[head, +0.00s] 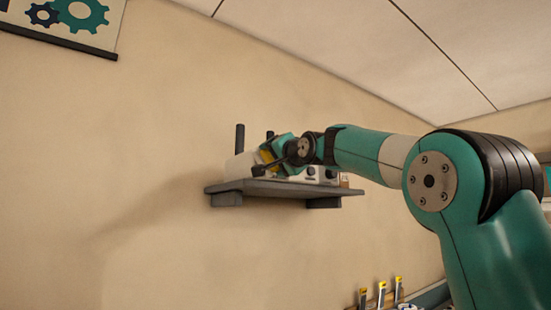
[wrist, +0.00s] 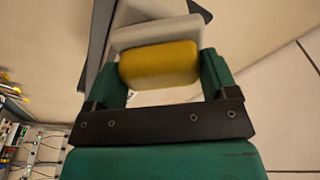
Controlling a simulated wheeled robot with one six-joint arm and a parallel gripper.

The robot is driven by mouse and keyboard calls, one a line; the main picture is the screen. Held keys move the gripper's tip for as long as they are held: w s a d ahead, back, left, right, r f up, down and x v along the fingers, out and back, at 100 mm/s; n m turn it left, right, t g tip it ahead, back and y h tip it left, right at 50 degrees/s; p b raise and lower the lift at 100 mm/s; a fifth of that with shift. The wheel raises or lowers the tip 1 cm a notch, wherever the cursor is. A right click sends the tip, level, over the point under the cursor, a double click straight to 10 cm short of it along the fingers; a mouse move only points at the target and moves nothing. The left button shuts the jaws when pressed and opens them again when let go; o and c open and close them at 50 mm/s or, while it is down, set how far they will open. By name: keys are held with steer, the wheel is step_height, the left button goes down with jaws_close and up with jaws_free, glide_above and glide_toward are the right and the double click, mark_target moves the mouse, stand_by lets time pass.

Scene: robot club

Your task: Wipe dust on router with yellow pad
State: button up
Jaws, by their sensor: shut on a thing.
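The yellow pad (wrist: 160,65) is held between the two green fingers of my gripper (wrist: 160,72) in the wrist view. In the head view my gripper (head: 270,155) is at the wall shelf, and a bit of the yellow pad (head: 266,156) shows there. The white router (head: 240,166) stands on the shelf with dark upright antennas, partly hidden behind my gripper. In the wrist view a pale grey-white body (wrist: 155,33), likely the router, is just beyond the pad. I cannot tell whether the pad touches it. No dust can be made out.
The grey shelf (head: 270,188) is fixed to the beige wall on brackets. A white device with dark knobs (head: 318,173) stands on it right of the router. Several yellow-topped items (head: 382,290) stand below at the right. A gear poster (head: 65,22) hangs upper left.

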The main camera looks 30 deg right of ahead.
steer(key=shift+w+p, duration=0.5)
steer(key=shift+w, duration=0.45)
steer(key=shift+d+p, duration=0.45)
steer(key=shift+d, duration=1.45)
steer(key=shift+w+a+b, duration=0.1)
steer(key=shift+a+b, duration=0.35)
steer(key=shift+a, duration=1.55)
